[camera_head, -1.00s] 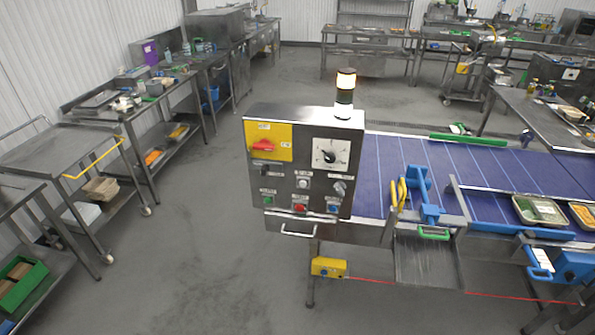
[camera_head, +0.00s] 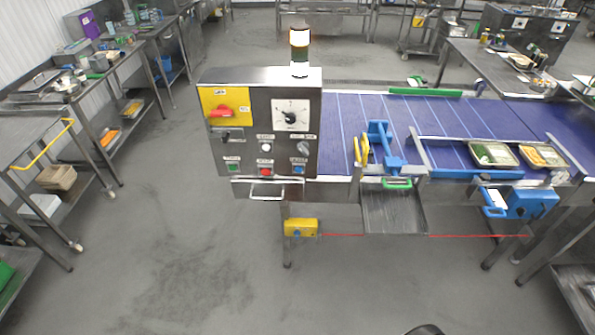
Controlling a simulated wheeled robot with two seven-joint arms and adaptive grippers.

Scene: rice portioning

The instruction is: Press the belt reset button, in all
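The belt's control panel (camera_head: 216,154) is a grey steel box left of centre, at the near left end of the blue conveyor belt (camera_head: 345,111). Its bottom row holds a green button (camera_head: 234,168), a red button (camera_head: 265,171) and a blue button (camera_head: 299,169). Above them are a white button (camera_head: 266,147) and a dark knob (camera_head: 302,147). A red rotary switch (camera_head: 221,111) sits on a yellow plate, beside a black dial (camera_head: 290,117). The labels are too small to read, so I cannot tell which button is reset.
Two food trays (camera_head: 494,154) (camera_head: 541,156) lie on the belt. A yellow box (camera_head: 301,228) hangs below, with a red line running right. Left tables (camera_head: 68,93) line the wall; the floor before the panel is clear.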

